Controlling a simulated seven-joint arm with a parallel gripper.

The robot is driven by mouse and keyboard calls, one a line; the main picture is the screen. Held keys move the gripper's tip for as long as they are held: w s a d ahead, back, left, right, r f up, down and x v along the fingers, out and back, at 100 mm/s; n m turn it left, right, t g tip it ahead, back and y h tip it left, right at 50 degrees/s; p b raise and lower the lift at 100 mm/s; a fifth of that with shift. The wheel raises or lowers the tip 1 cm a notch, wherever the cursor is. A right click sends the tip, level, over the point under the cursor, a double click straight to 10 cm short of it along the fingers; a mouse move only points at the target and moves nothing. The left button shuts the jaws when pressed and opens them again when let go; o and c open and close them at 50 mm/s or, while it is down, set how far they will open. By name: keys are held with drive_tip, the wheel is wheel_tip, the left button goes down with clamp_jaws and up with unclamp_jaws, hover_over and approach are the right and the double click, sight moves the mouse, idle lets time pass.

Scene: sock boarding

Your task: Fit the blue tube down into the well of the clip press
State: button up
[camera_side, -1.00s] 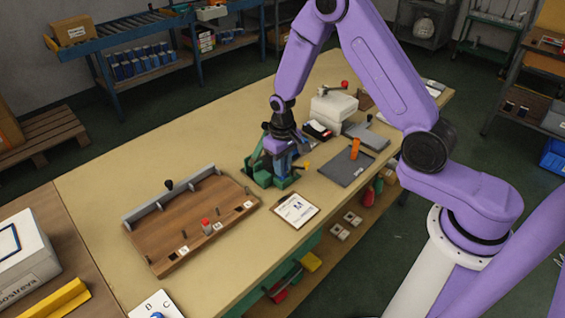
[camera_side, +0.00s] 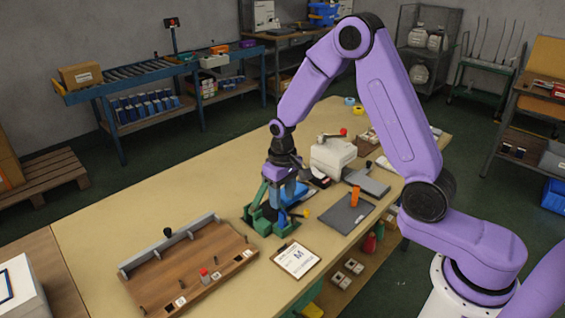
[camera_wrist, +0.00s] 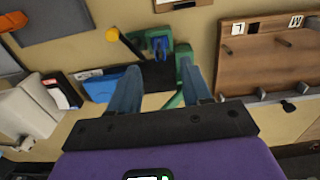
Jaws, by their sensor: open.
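The green clip press (camera_side: 262,222) stands on the bench, with a yellow knob on its lever (camera_wrist: 112,34). The blue tube (camera_side: 282,218) shows at the press below my gripper. In the wrist view the blue tube (camera_wrist: 160,45) appears within the green frame, ahead of the fingertips. I cannot tell how deep it sits in the well, which is partly hidden. My gripper (camera_side: 283,195) is just above the press, pointing down. In the wrist view the gripper (camera_wrist: 158,75) has its two blue-grey fingers apart with nothing between them.
A wooden board with pegs (camera_side: 195,265) lies left of the press. A clipboard (camera_side: 297,259) lies in front. A grey mat (camera_side: 340,219) with an orange cylinder (camera_side: 354,196) and a white machine (camera_side: 333,157) stand to the right. The bench's left rear is clear.

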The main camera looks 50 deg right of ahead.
sight(282, 212)
wheel_tip(282, 212, up, 11)
drive_tip(key=shift+f, duration=0.15)
idle(0.4)
drive_tip(key=s+a+r+n, duration=0.1)
drive_tip(key=s+a+n, duration=0.15)
drive_tip(key=s, duration=0.35)
drive_tip(key=s+a+r+n, duration=0.1)
drive_tip(key=s+a+n, duration=0.15)
drive_tip(key=s, duration=0.35)
drive_tip(key=s+d+n, duration=0.2)
drive_tip(key=s+n, duration=0.1)
drive_tip(key=s, duration=0.6)
drive_tip(key=s+d+n, duration=0.1)
drive_tip(key=s+n, duration=0.3)
drive_tip(key=s, duration=0.5)
drive_tip(key=shift+d, duration=0.35)
drive_tip(key=shift+r, duration=0.1)
drive_tip(key=shift+c, duration=0.4)
